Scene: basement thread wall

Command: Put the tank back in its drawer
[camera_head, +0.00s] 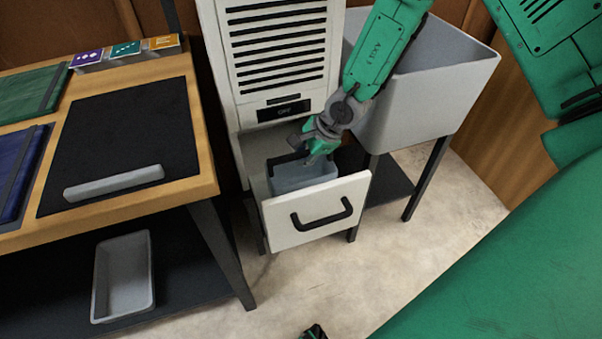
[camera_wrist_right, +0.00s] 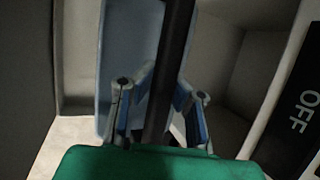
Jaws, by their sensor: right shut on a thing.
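The tank (camera_head: 305,176) is a blue-grey open bin with a dark handle bar. It is upright inside the pulled-out drawer (camera_head: 316,211), and the drawer's white front hides its lower part. I cannot tell whether it rests on the drawer floor. My right gripper (camera_head: 318,156) comes down from above and is shut on the tank's handle. In the right wrist view the dark handle (camera_wrist_right: 170,60) runs between the fingers, with the blue tank wall (camera_wrist_right: 122,60) behind it.
The white louvred cabinet (camera_head: 281,55) rises behind the drawer. A grey sink (camera_head: 430,90) on dark legs stands to its right. A wooden workbench (camera_head: 150,80) is on the left, with a grey tray (camera_head: 123,277) on its lower shelf. The floor before the drawer is clear.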

